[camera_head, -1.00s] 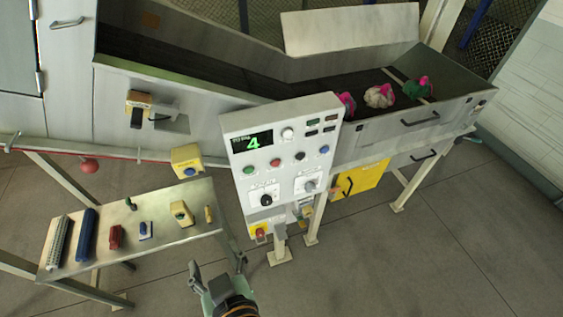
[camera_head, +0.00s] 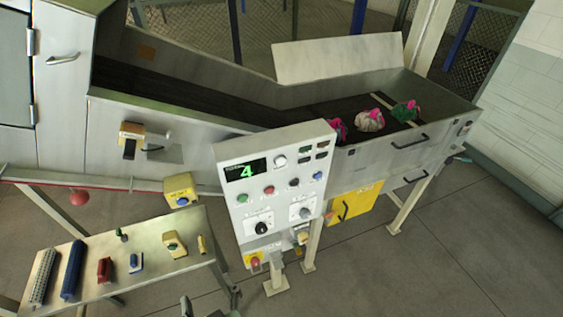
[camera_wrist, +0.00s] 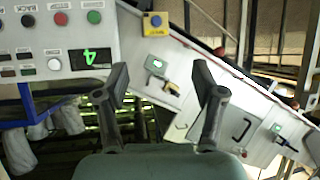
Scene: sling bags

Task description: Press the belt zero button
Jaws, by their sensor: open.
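The control panel (camera_head: 285,210) stands at the middle of the head view with a green "4" on its display (camera_head: 245,170). It has a white button (camera_head: 280,161), a green button (camera_head: 242,198), a red button (camera_head: 269,190), a black button (camera_head: 294,182) and a blue button (camera_head: 318,175). Their labels are too small to read, so I cannot tell which is belt zero. My gripper (camera_wrist: 162,76) is open and empty in the wrist view, apart from the panel (camera_wrist: 35,40), which appears upside down at upper left. In the head view only a small part of my gripper shows at the bottom edge.
A yellow box (camera_head: 178,186) with a blue button hangs left of the panel; it also shows in the wrist view (camera_wrist: 156,29). A metal side table (camera_head: 140,285) holds several small items. The conveyor (camera_head: 350,92) behind carries several bags.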

